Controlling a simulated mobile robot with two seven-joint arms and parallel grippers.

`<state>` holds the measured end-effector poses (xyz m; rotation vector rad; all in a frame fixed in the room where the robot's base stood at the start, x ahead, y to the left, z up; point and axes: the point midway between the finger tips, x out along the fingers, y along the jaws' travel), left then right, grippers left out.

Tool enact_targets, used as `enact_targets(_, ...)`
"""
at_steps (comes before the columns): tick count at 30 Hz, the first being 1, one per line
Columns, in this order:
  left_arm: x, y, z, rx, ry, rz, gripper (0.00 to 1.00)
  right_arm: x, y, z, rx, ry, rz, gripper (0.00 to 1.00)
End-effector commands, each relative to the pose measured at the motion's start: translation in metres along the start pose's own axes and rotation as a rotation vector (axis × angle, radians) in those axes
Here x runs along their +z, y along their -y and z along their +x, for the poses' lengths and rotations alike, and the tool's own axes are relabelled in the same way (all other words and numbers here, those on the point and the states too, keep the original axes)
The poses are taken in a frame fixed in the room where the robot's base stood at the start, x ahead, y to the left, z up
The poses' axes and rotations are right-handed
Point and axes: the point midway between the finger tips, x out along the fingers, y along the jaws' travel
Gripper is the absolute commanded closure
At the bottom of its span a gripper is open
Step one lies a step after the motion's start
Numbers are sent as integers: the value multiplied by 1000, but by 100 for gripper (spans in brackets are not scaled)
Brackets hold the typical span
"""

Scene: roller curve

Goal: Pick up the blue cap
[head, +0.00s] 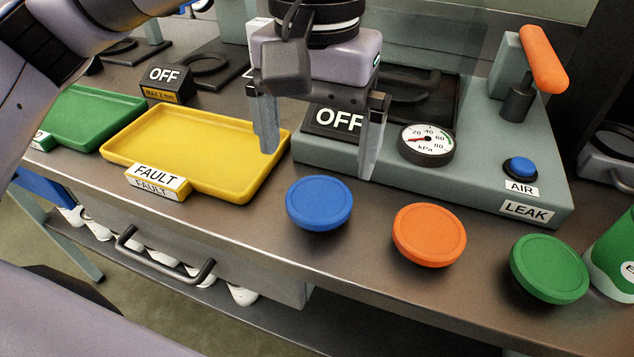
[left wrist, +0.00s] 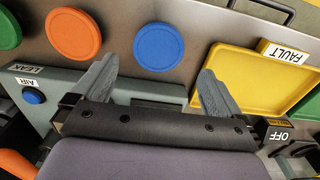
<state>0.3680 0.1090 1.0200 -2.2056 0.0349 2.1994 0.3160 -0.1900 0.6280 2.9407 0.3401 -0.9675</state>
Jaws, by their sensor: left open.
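The blue cap (head: 319,203) is a round disc at the front of the bench, left of the orange cap. It also shows in the left wrist view (left wrist: 158,47), ahead of the fingers and roughly between their lines. My left gripper (head: 318,162) is open and empty, with its fingers pointing down above the bench, behind the cap in the head view. In the left wrist view its fingertips (left wrist: 158,68) are spread apart and nothing is between them. The gripper appears apart from the cap. My right gripper is not in view.
The orange cap (head: 429,234) and green cap (head: 549,268) lie to the right. The yellow FAULT tray (head: 219,189) is to the left, a green tray (head: 94,108) beyond it. The grey leak tester (head: 470,192) with gauge (head: 427,144), blue button (head: 520,167) and orange-handled lever (head: 543,58) stands behind.

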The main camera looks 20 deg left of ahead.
Motion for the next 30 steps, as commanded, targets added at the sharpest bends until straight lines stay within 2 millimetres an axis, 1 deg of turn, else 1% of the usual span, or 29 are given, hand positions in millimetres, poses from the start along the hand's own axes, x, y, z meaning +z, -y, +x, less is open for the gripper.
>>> enact_targets(7,-2,0,29,0,4,0,0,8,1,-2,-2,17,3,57)
enact_targets(13,-5,0,59,2,4,-1,0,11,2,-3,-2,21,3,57)
enact_targets(16,-5,0,66,2,4,-1,0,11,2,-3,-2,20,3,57)
enact_targets(23,-5,-1,67,3,4,-1,0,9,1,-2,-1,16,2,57)
enact_targets(26,-5,-1,67,3,4,-1,29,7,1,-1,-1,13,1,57)
enact_targets(27,-5,-1,67,3,4,-1,41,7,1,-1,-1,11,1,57)
enact_targets(30,-5,-1,67,3,3,-1,41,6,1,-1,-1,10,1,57)
